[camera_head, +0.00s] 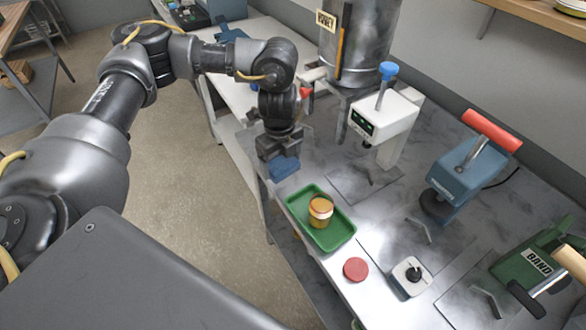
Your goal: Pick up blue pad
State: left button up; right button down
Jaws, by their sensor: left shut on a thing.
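The blue pad (284,168) is a small blue block directly below my left gripper (279,152), at the left end of the grey work table. The left gripper points down and is shut on the pad. The fingers hide the pad's upper part. I cannot tell whether the pad touches the table or is raised a little. My right gripper is not in view.
A green tray (345,236) holding an amber jar (320,211) lies just right of the pad. A red disc (356,269) and a white device with a black knob (411,277) are nearer. A white press (383,122), blue press (467,170) and green machine (530,277) stand behind and right.

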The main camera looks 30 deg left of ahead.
pick_arm(q)
jog(key=s+a+r+b, duration=0.1)
jog(key=s+a+r, duration=0.3)
jog(key=s, duration=0.4)
jog(key=shift+s+r+b, duration=0.2)
jog(key=shift+b, duration=0.15)
jog(key=shift+a, duration=0.1)
jog(key=o, duration=0.3)
jog(key=shift+c, duration=1.1)
jog(key=w+d+f+n, duration=0.1)
jog(key=w+d+n, duration=0.3)
jog(key=d+n, duration=0.5)
jog(key=n, duration=0.7)
jog(key=shift+w+d+f+n+b, duration=0.15)
jog(key=shift+d+f+n+b, duration=0.05)
jog(key=shift+d+n+b, duration=0.2)
